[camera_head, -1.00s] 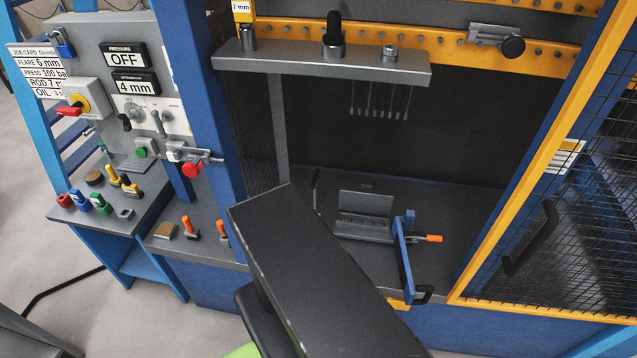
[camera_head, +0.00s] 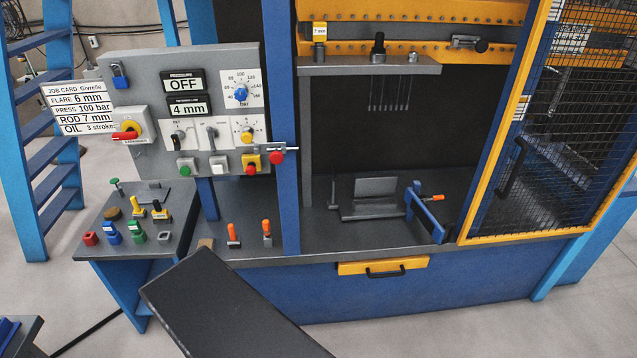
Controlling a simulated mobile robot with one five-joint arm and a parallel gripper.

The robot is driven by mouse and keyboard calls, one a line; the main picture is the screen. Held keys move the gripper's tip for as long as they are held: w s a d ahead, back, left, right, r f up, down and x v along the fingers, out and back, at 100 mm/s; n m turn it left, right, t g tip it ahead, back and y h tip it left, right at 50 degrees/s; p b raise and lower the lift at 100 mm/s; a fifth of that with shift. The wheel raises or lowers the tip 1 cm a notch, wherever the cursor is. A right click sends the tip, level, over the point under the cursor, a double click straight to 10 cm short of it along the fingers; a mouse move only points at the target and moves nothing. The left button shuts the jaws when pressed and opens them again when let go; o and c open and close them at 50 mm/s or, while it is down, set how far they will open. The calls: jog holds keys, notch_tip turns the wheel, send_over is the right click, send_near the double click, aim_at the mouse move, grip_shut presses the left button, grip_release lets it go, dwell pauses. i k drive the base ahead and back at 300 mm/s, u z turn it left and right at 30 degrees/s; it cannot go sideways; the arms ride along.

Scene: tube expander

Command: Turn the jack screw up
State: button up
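No part is plainly marked as the jack screw, and I cannot tell which one it is. Inside the machine's open bay a blue bracket (camera_head: 427,212) stands at the right of a grey fixture (camera_head: 373,197). A short rod with an orange tip (camera_head: 438,198) sticks out to the right of the bracket. My gripper is not in view. A dark arm link of mine crosses the bottom of the picture, in front of the bench edge and apart from the bay.
The control panel (camera_head: 150,90) carries an OFF display (camera_head: 183,84), knobs and a red-handled switch (camera_head: 127,134). A side table (camera_head: 110,243) holds small coloured parts. Two orange-handled tools (camera_head: 233,235) stand on the bench. A mesh door (camera_head: 560,120) stands at the right.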

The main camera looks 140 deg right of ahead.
aim_at(334, 178)
jog(key=z, duration=2.5)
jog(key=k, duration=0.1)
jog(key=u, duration=3.7)
jog(key=k, duration=1)
jog(key=u, duration=5.8)
